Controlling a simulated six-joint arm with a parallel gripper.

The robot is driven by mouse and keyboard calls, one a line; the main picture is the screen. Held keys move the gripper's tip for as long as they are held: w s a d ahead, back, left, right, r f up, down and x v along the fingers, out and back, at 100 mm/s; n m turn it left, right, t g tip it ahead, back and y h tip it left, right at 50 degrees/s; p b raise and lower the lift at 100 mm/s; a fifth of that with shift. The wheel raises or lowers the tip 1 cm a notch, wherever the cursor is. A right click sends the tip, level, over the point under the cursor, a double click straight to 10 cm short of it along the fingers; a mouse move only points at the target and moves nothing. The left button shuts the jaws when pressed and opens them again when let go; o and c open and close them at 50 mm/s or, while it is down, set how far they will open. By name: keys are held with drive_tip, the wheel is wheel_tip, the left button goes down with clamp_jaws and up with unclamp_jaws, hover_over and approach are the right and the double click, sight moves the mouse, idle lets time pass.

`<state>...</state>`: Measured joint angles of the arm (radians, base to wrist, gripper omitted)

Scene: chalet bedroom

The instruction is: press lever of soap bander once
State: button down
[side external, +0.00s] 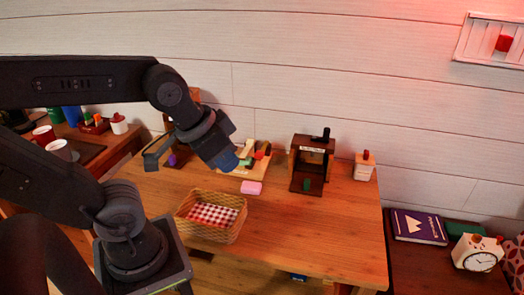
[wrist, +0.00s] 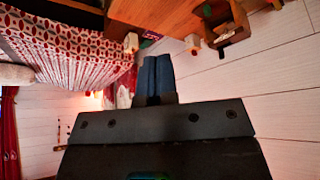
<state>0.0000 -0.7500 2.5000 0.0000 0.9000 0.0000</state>
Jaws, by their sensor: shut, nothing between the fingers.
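The soap bander (side external: 312,158) is a dark brown wooden box frame with a pale label strip, standing upright toward the back right of the table. Its black lever (side external: 322,134) sticks up at the top. A green block (side external: 306,185) shows at its lower front. My gripper (side external: 230,162) is to the left of the bander, apart from it, above the table and near a wooden tray. Its blue fingers (wrist: 155,76) are together and empty in the wrist view. A brown wooden frame (wrist: 231,28), probably the bander, shows at the upper right there.
A pink soap bar (side external: 251,188) lies in front of the wooden tray (side external: 236,173) with coloured pieces. A wicker basket (side external: 205,230) with checked cloth stands at the front left. A white jar with red top (side external: 365,166) stands right of the bander. The table's right front is clear.

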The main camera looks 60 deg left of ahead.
idle(0.4)
drive_tip(key=w+a+r+n+h, duration=0.1)
drive_tip(key=w+a+n+h, duration=0.15)
drive_tip(key=w+n, duration=0.6)
drive_tip(key=n+t, duration=0.3)
drive_tip(key=n, duration=1.4)
hover_over(261, 151)
wheel_tip(261, 151, down, 16)
drive_tip(key=shift+w+a+r, duration=0.2)
drive_tip(key=shift+w+a, duration=0.15)
drive_tip(key=shift+a, duration=0.1)
drive_tip(key=shift+f, duration=0.1)
drive_tip(key=shift+s+d+f, duration=0.1)
drive_tip(key=shift+d+f, duration=0.05)
drive_tip(key=shift+f, duration=1.25)
drive_tip(key=shift+s+d+f, duration=0.1)
drive_tip(key=shift+f, duration=1.35)
drive_tip(key=shift+s+d+f, duration=0.1)
drive_tip(key=shift+d+f, duration=0.05)
drive_tip(key=shift+f, duration=1.25)
